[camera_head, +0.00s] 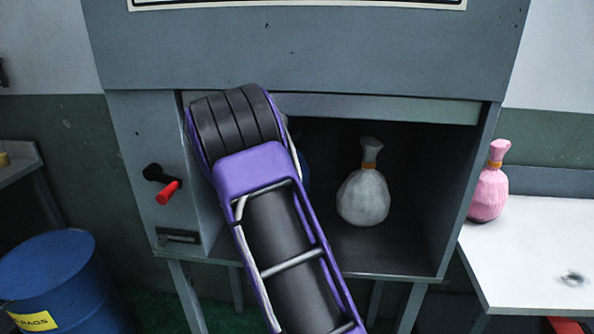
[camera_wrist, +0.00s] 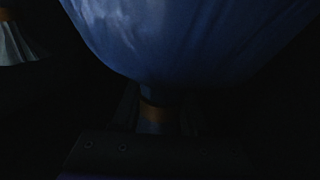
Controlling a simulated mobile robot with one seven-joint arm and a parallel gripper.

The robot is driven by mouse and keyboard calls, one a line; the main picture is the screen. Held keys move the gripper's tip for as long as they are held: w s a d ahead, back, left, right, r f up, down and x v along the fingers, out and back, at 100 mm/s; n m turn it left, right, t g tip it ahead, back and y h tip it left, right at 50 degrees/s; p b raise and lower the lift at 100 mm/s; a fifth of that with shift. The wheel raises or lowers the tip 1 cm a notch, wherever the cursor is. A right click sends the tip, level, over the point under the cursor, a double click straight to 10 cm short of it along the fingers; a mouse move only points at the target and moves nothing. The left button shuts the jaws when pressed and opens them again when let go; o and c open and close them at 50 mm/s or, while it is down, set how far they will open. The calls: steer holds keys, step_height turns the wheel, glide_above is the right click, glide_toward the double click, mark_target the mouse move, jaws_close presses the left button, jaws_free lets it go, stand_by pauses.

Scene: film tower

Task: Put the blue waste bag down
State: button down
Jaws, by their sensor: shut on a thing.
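The blue waste bag (camera_wrist: 190,40) fills the top of the wrist view, with its neck and orange tie (camera_wrist: 152,112) below it in that picture. My gripper (camera_wrist: 155,125) is shut on the bag at the neck; its fingers are dark and hard to make out. In the head view my purple arm reaches into the open cabinet compartment (camera_head: 430,165) and hides the gripper. Only a thin sliver of the blue bag (camera_head: 304,172) shows beside the arm. I cannot tell whether the bag touches the compartment floor.
A pale grey bag (camera_head: 363,199) with an orange tie stands upright in the compartment, right of my arm. A pink bag (camera_head: 489,188) stands on the white table (camera_head: 535,245) outside. A red-handled lever (camera_head: 167,192) is on the cabinet's left front. A blue drum (camera_head: 60,280) stands lower left.

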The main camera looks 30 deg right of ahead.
step_height(320, 180, down, 5)
steer(key=shift+f+b, duration=0.2)
steer(key=shift+b, duration=0.1)
steer(key=shift+c, duration=2.1)
jaws_free()
steer(key=shift+f, duration=0.15)
steer(key=v, duration=1.2)
